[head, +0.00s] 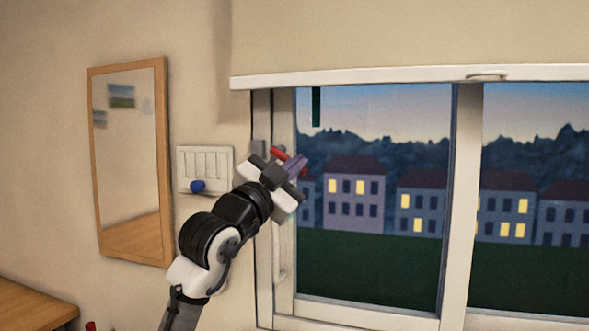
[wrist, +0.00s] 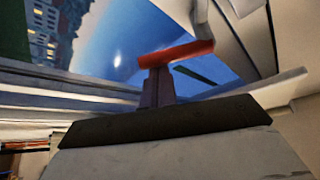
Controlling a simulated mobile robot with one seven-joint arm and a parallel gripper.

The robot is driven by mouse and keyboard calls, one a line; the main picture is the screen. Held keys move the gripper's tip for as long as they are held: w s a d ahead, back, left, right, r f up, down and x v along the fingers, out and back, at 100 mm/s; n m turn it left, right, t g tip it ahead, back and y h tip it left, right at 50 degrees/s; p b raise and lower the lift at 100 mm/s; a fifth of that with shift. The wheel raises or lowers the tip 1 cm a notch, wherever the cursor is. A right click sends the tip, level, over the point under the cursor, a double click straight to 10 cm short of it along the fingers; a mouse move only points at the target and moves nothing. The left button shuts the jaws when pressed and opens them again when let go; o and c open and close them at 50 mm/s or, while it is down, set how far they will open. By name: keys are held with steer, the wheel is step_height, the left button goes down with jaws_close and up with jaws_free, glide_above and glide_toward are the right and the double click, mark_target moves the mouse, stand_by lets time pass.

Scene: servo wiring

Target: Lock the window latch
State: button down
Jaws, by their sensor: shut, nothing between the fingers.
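The window (head: 463,200) has a pale frame and two panes. A red bar (head: 279,154), which looks like the latch lever, shows at its left frame, right by my gripper (head: 297,166). In the wrist view the red bar (wrist: 176,54) lies crosswise, slightly tilted, just beyond my gripper's purplish fingertips (wrist: 156,88). The fingers are together with nothing between them. The bar overlaps the fingertips in the picture; I cannot tell whether they touch. The latch's base is hidden behind my gripper in the head view.
A pale blind (head: 400,40) covers the window's top, with a dark green strip (head: 316,107) below it. A white handle (head: 280,255) is low on the left frame. A slotted wall panel (head: 215,161) with a blue knob (head: 197,186) and a mirror (head: 130,165) are to the left.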

steer(key=a+f+m+g, duration=0.1)
steer(key=m+g, duration=0.1)
steer(key=m, duration=0.1)
steer(key=w+a+f+m+g, duration=0.1)
steer(key=m+g, duration=0.1)
steer(key=m, duration=0.2)
steer(key=a+f+m+g, duration=0.1)
steer(key=a+m+g, duration=0.1)
steer(key=m, duration=0.2)
steer(key=shift+w, duration=0.15)
steer(key=shift+a, duration=0.1)
stand_by(0.3)
steer(key=shift+f, duration=0.1)
